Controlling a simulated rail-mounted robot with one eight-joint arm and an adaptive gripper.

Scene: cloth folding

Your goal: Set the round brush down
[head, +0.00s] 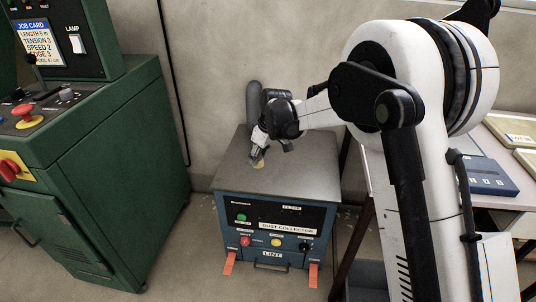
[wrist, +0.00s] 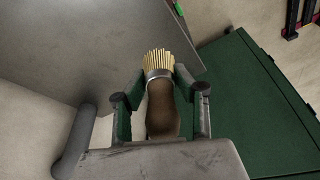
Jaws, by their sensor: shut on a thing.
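The round brush (wrist: 160,110) has a brown handle, a metal band and pale yellow bristles. In the wrist view it lies between the two green-sided fingers of my gripper (wrist: 161,84), which is shut on it, bristles pointing away from the wrist. In the head view my gripper (head: 259,150) is over the grey top of the dust collector (head: 300,172). A small tan part of the brush (head: 258,163) shows below the fingers there. I cannot tell whether the brush touches the top. Most of it is hidden by the gripper in the head view.
A green machine (head: 90,170) with a red stop button stands to the left. A grey pipe (head: 253,103) rises behind the dust collector. A table (head: 480,150) with a blue box (head: 490,177) is at right. The front and right of the collector's top are clear.

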